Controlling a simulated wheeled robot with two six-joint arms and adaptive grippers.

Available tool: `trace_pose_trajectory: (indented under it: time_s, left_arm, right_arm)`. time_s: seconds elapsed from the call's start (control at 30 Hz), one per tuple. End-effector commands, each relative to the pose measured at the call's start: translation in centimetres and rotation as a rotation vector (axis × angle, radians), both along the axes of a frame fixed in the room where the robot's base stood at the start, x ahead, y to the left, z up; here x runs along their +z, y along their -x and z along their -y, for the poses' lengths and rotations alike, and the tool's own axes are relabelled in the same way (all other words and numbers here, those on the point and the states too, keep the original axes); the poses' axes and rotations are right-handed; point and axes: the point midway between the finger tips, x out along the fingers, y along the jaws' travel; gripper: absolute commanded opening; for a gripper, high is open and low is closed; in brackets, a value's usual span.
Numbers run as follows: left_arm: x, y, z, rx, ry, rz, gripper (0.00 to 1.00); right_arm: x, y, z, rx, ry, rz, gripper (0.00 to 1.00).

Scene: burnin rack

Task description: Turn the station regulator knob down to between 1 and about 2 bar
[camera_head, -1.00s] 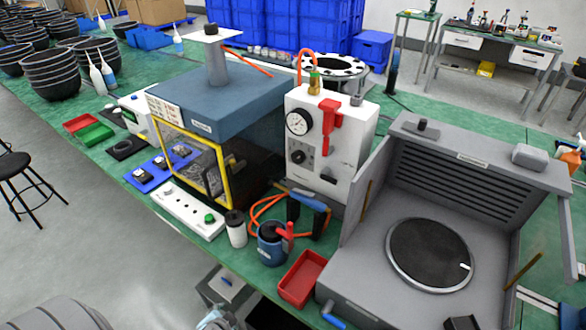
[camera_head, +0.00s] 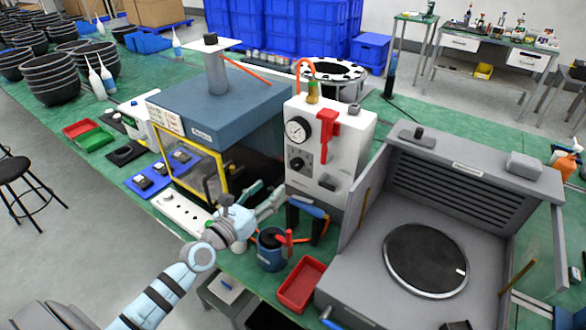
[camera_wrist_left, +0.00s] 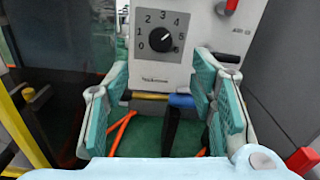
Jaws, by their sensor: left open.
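The station regulator knob (camera_head: 297,163) is a black round knob on the front of the white station box (camera_head: 345,150), below the round pressure gauge (camera_head: 297,130). In the left wrist view the knob (camera_wrist_left: 161,40) sits in a grey plate with a printed scale from 0 to 6. Its light mark appears to point up and right, toward the high numbers. My left gripper (camera_head: 268,197) is open and empty, below and in front of the knob. In the wrist view its two teal-padded fingers (camera_wrist_left: 160,100) stand apart, with the knob above the gap and not touched. My right gripper is out of view.
A red lever (camera_head: 328,130) is right of the gauge. A yellow-framed chamber (camera_head: 190,160) stands left of the station, a grey open cabinet (camera_head: 350,265) right. A blue cup (camera_head: 269,255), red tray (camera_head: 301,285) and blue-handled tool (camera_head: 308,207) crowd the bench in front.

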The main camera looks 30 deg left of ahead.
Motion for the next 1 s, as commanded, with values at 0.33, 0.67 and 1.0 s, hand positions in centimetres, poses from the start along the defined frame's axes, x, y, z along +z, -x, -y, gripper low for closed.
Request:
trace_pose_trajectory:
  time_s: [0.33, 0.67, 1.0]
  left_arm:
    - [-0.3, -9.2, 1.3, 0.002, 0.003, 0.005, 0.51]
    - [0.0, -11.5, 1.6, 0.002, 0.001, 0.002, 0.51]
    - [0.0, -11.5, 1.6, 0.002, 0.001, 0.003, 0.17]
  right_arm:
    - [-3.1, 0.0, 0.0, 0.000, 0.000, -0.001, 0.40]
    - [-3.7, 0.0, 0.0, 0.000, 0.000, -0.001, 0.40]
    - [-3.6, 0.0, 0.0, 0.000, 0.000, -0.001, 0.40]
